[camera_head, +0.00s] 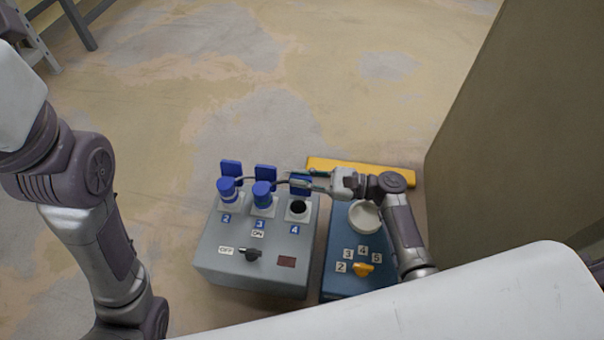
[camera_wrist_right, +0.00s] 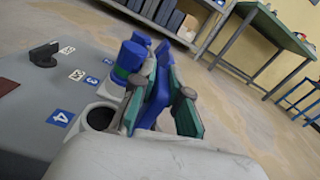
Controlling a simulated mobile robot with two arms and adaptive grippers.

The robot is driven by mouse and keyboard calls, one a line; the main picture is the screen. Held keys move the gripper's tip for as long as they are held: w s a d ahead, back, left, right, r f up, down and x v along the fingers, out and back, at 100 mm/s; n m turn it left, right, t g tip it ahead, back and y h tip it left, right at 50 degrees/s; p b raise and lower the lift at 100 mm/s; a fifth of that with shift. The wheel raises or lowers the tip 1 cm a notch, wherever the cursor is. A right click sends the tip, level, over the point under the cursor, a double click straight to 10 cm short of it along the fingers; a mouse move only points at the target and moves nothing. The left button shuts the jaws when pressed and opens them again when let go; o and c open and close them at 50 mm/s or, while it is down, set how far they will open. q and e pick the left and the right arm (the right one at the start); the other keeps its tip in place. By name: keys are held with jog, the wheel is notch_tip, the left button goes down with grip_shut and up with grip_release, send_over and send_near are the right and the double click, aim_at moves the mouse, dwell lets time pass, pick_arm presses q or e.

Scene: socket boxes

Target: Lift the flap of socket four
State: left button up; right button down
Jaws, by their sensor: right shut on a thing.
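The grey socket box (camera_head: 255,235) carries sockets labelled 2, 3 and 4. Socket four (camera_head: 297,208) is a dark round hole in a pale frame, uncovered; it also shows in the right wrist view (camera_wrist_right: 100,117). Its blue flap (camera_head: 304,190) stands up behind the hole. My right gripper (camera_head: 300,181) reaches in from the right and is shut on this flap. In the right wrist view the blue flap (camera_wrist_right: 157,103) is between the green finger pads. My left arm is at the left in the head view, but its gripper is out of sight.
Blue plugs fill socket two (camera_head: 228,190) and socket three (camera_head: 262,194), their flaps upright behind. A black switch (camera_head: 252,254) is on the box front. A blue box (camera_head: 350,277) with a yellow knob (camera_head: 363,269) stands right, a yellow bar (camera_head: 385,174) behind. Open floor lies beyond.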

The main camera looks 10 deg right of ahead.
jog(key=shift+w+d, duration=0.1)
jog(key=c, duration=1.2)
grip_release()
jog(key=v, duration=1.2)
